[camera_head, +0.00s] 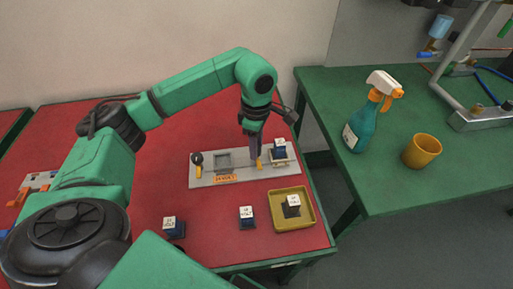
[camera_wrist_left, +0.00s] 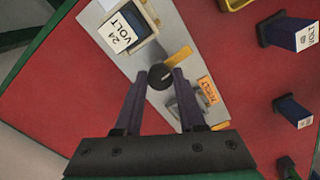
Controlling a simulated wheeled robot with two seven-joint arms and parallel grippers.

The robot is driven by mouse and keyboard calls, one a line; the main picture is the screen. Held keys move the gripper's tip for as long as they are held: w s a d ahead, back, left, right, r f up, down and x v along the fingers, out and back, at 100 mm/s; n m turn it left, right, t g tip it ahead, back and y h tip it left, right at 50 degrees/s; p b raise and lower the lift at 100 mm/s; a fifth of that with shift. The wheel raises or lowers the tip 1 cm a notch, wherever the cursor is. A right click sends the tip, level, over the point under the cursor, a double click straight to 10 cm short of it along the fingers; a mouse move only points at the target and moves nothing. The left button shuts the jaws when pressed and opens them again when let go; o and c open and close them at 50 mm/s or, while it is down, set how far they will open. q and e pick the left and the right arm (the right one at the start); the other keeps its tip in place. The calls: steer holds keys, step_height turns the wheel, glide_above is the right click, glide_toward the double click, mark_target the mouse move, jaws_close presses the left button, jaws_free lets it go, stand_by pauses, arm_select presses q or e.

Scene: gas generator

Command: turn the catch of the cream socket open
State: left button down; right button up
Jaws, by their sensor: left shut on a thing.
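The cream socket (camera_head: 281,160) is at the right end of a grey board and holds a dark blue block (camera_head: 279,146) with a white top. The lever points to the upper right in that view, away from the block. My left gripper (camera_head: 255,162) points down at the catch. Its fingertips are shut on the knob in the wrist view (camera_wrist_left: 164,73). My right gripper is out of view.
The board (camera_head: 205,180) also bears a grey socket (camera_head: 222,160), another catch (camera_head: 197,160) and an orange label (camera_head: 225,178). Blocks stand in front (camera_head: 173,226) (camera_head: 246,217), near a yellow tray (camera_head: 276,222) with another block. A spray bottle (camera_head: 366,125) and cup (camera_head: 421,152) stand on the green table.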

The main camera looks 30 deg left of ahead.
arm_select(q)
steer(key=shift+w+r+m, duration=0.1)
steer(key=shift+r+m, duration=0.1)
steer(key=shift+m, duration=0.5)
steer(key=c, duration=0.5)
jaws_free()
steer(key=shift+c, duration=0.2)
steer(key=shift+o, duration=0.2)
steer(key=shift+f, duration=0.1)
step_height(320, 180, up, 15)
steer(key=p, duration=0.1)
steer(key=shift+f, duration=0.2)
